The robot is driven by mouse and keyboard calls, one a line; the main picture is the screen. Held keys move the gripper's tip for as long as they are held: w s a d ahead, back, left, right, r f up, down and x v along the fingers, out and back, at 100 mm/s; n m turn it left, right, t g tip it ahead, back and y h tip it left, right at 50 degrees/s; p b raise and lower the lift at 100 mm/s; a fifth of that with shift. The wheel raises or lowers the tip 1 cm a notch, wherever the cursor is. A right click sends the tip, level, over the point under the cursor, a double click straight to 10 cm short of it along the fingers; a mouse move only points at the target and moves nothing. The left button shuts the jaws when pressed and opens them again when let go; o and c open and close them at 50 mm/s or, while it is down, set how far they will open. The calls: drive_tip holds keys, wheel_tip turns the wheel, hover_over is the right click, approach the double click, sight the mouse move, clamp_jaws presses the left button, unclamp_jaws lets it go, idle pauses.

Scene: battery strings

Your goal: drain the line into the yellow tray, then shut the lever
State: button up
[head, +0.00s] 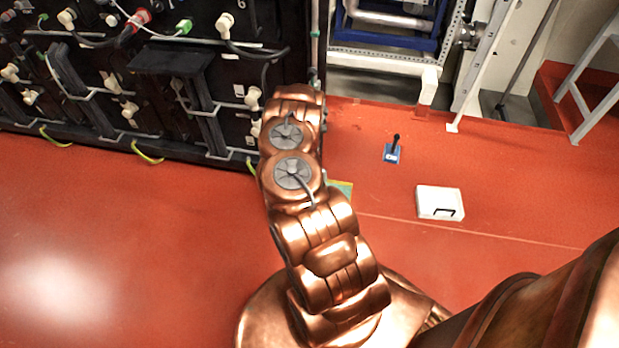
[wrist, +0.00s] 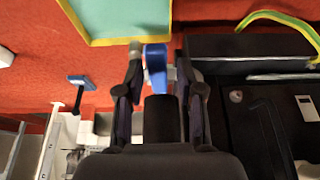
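The tray (wrist: 88,32), with a yellow rim and a teal inside, shows at the top of the wrist view. In the head view only a corner of the tray (head: 348,186) shows on the floor, beside my copper arm. A blue lever (wrist: 155,68) stands between the fingers of my gripper (wrist: 160,75). The fingers are apart, with a narrow gap between the lever and the right finger; whether the left finger touches it I cannot tell. The drain line and its outlet are not clearly visible. My arm hides the gripper and lever in the head view.
Black battery racks (head: 170,90) with cables stand at the left and back. A small blue plate with a black post (head: 392,155) and a white case (head: 439,202) are on the red floor to the right. A blue-framed rack (head: 385,40) stands behind. The left foreground floor is clear.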

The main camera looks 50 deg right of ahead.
drive_tip(key=shift+o, duration=0.6)
drive_tip(key=shift+s, duration=0.1)
drive_tip(key=v, duration=1.2)
drive_tip(key=shift+d, duration=0.1)
idle(0.6)
